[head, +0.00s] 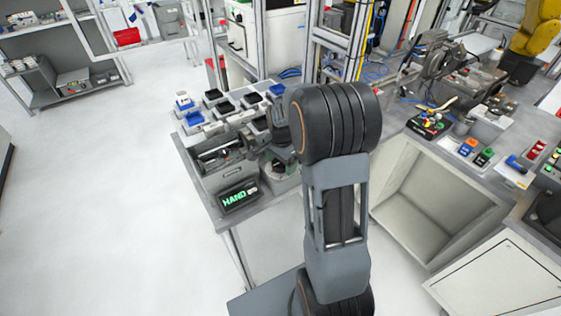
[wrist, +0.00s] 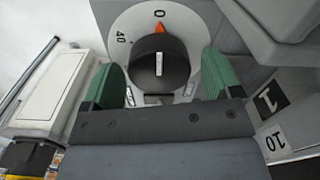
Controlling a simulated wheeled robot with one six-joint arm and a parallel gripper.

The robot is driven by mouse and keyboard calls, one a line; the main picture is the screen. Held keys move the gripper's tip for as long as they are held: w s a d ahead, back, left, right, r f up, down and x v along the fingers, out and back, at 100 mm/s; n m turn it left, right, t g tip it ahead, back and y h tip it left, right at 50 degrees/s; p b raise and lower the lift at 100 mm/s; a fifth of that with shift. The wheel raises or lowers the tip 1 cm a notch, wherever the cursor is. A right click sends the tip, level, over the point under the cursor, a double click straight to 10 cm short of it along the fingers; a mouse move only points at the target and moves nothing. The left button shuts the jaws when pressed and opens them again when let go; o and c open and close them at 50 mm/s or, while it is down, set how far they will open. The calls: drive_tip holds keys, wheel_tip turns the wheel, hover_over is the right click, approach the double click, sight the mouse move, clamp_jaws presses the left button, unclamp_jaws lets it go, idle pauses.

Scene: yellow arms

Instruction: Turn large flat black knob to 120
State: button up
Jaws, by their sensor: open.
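The large flat black knob (wrist: 160,63) is in the middle top of the wrist view, with a white line on it that runs nearly upright in the picture. My gripper (wrist: 161,72) is open, with one green finger on each side of the knob. Gaps show between the fingers and the knob, and I see no contact.
In the wrist view a pale box (wrist: 58,90) lies left of the fingers, and labels 1 and 10 (wrist: 276,142) sit close on the right. In the head view a HAND display (head: 240,196) stands at the bench's front. Floor at left is clear.

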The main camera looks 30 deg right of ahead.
drive_tip(key=c, duration=0.9)
